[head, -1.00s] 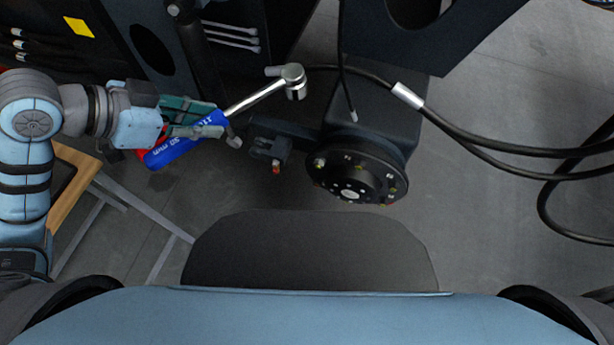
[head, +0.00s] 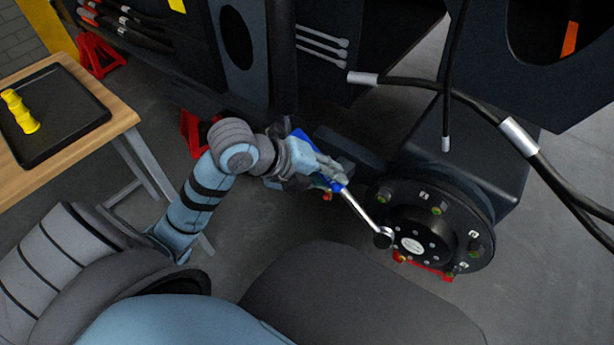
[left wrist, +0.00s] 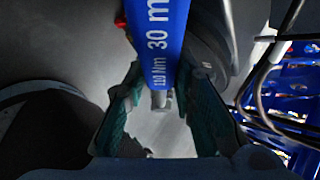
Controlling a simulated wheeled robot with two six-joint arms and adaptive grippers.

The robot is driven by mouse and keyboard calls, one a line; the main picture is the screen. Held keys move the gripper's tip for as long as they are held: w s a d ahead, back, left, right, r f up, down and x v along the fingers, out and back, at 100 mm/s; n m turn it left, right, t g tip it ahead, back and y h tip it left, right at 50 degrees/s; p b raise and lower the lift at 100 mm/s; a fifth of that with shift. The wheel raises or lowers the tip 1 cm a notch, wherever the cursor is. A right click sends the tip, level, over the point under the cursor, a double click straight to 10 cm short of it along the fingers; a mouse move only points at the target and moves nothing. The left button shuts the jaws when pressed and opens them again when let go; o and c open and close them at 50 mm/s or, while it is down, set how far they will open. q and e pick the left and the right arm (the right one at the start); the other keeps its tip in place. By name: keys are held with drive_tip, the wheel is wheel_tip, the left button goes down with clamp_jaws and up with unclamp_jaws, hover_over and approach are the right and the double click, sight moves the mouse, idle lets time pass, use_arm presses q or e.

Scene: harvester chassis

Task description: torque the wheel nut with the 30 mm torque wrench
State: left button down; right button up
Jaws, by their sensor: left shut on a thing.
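The torque wrench has a blue handle (left wrist: 165,40) marked 30 mm and 110 Nm, and a chrome shaft (head: 361,211). My left gripper (head: 335,172) is shut on the blue handle; its teal fingers flank the handle in the left wrist view (left wrist: 165,95). I cannot tell whether the socket is on a nut. My right gripper is out of view.
A thick black hose with a silver sleeve (head: 518,137) hangs right of the hub, and a thinner cable (head: 446,120) hangs above it. A wooden table (head: 40,165) with a black tray (head: 85,112) stands at left. Red stands (head: 100,55) are behind.

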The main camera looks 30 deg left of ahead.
use_arm(q)
drive_tip(key=a+f+m+t+h+b, duration=0.3)
drive_tip(key=f+b, duration=0.6)
drive_tip(key=f, duration=0.7)
drive_tip(key=a+m, duration=0.1)
drive_tip(key=m, duration=0.1)
drive_tip(key=shift+s+a+m, duration=0.15)
drive_tip(key=shift+s+m, duration=0.05)
drive_tip(key=shift+m, duration=0.2)
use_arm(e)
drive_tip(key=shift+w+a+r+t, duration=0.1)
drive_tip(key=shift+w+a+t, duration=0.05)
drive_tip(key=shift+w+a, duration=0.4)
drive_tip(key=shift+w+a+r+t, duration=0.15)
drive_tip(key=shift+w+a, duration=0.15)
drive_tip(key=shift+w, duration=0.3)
use_arm(q)
drive_tip(key=shift+a, duration=0.1)
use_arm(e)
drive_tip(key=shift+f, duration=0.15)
